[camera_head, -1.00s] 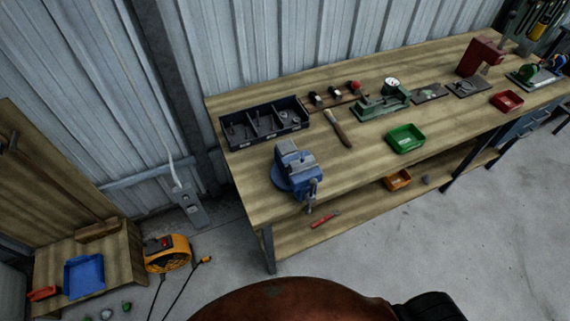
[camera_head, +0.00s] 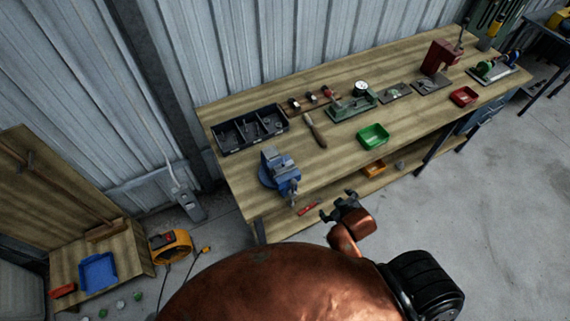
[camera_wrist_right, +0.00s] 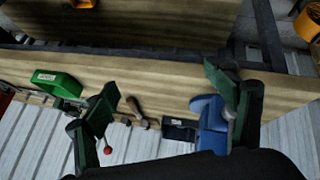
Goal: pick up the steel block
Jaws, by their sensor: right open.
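I cannot identify the steel block for certain. A small grey piece (camera_head: 400,164) on the lower shelf, right of the orange bin (camera_head: 373,169), could be it, but it is too small to tell. My right gripper (camera_head: 346,204) is open and empty in front of the bench's front edge, right of the blue vise (camera_head: 280,172). In the right wrist view its fingers (camera_wrist_right: 168,108) are spread apart, with the bench edge behind them. My left gripper is in neither view.
The workbench (camera_head: 225,175) carries a black divided tray (camera_head: 250,130), a green bin (camera_head: 373,136), a dial gauge stand (camera_head: 352,103) and a red bin (camera_head: 464,96). A red-handled tool (camera_head: 307,209) lies on the lower shelf. Floor at right is clear.

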